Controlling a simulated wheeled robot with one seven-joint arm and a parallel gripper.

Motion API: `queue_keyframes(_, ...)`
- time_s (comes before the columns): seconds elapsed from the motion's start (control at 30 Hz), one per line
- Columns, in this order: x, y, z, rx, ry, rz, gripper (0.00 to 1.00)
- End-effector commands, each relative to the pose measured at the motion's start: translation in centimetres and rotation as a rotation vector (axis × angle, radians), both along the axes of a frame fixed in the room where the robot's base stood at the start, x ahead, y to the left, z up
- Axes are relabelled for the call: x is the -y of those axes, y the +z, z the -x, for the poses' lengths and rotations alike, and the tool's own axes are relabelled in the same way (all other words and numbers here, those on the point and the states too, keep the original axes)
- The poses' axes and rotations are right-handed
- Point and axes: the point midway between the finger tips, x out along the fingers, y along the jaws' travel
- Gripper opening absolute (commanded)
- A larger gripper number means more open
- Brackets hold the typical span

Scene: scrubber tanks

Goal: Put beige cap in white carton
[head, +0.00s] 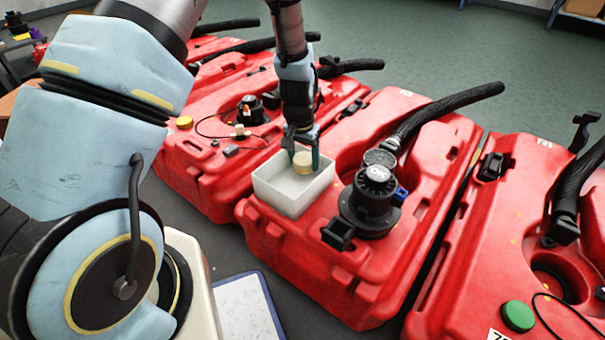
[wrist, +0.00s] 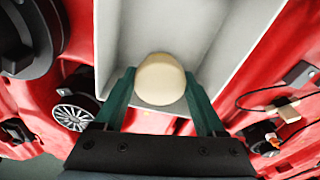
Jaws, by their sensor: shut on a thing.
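The beige cap (head: 303,162) is held between the green fingers of my gripper (head: 303,160), over the opening of the white carton. In the wrist view the cap (wrist: 161,79) sits between the two fingertips (wrist: 162,82), with the carton's interior behind it. The white carton (head: 284,198) is open-topped and stands on a red tank; its inner wall also shows in the wrist view (wrist: 228,50). I cannot tell whether the cap touches the carton's floor.
Beside the carton on the same red tank (head: 350,285) is a black round cap (head: 376,190) with a hose (head: 440,110). A yellow cap (head: 184,122) lies on the tank to the left, and a green cap (head: 518,315) on the tank to the right.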

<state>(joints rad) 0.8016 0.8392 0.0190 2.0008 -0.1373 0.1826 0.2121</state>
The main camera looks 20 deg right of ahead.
Motion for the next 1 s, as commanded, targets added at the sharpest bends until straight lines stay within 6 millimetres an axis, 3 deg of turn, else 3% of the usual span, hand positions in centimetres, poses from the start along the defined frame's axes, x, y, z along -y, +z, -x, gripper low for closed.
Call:
queue_keyframes(0.3, 0.0, -3.7, 0.0, -0.001, 0.0, -0.001, 0.2)
queue_keyframes(0.7, 0.0, -4.2, 0.0, -0.001, 0.001, -0.001, 0.2)
queue_keyframes(0.73, 0.0, -4.2, 0.0, 0.0, 0.001, 0.0, 0.74)
queue_keyframes(0.93, 0.0, -4.1, 0.0, 0.0, 0.001, 0.0, 0.97)
queue_keyframes(1.0, 0.0, -4.1, 0.0, 0.0, 0.001, 0.0, 1.0)
